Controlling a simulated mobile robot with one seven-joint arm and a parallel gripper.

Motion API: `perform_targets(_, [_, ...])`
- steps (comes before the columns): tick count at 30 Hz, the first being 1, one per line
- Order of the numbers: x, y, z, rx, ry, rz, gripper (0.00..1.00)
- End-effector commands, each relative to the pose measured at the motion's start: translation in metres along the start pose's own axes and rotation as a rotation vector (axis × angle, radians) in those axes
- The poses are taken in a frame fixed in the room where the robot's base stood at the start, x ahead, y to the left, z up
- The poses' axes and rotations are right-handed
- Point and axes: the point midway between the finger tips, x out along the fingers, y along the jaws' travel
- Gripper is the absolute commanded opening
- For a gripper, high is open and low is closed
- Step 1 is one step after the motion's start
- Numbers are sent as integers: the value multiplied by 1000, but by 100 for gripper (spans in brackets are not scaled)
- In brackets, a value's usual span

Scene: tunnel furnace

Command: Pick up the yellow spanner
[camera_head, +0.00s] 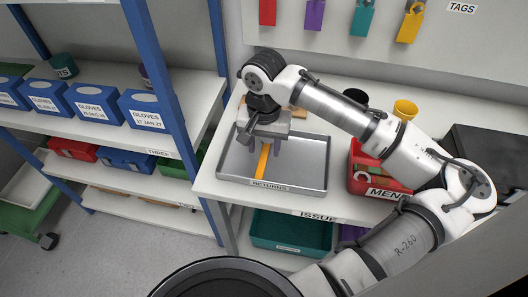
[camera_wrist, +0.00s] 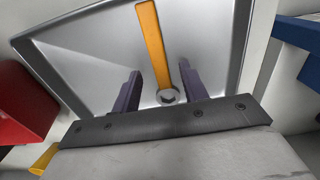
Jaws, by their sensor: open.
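The yellow spanner (camera_head: 263,163) lies in a shallow metal tray (camera_head: 305,170) labelled RETURNS. In the wrist view the yellow spanner (camera_wrist: 152,42) runs from the tray's far edge toward me. Its grey metal ring end sits between my gripper's fingers. My gripper (camera_head: 263,148) points down over the tray and hides part of the spanner in the head view. In the wrist view my gripper (camera_wrist: 160,88) has its two dark fingers apart, one on each side of the spanner, with a gap to each. I cannot tell the height of the fingertips above the tray.
A red bin (camera_head: 360,183) with things in it stands right of the tray. A yellow cup (camera_head: 405,110) and a black cup (camera_head: 355,97) stand behind it. Blue GLOVES boxes (camera_head: 95,102) line the left shelf, beside a blue post (camera_head: 165,85).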

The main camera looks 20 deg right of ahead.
Motion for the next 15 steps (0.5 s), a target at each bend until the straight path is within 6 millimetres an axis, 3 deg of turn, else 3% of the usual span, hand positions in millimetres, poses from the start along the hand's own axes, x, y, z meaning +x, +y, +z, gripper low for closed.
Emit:
perform_targets(4, [13,0,0,-1,-1,0,44])
perform_targets(11, [14,0,0,-1,1,-1,44])
perform_targets(15, [14,0,0,-1,0,-1,25])
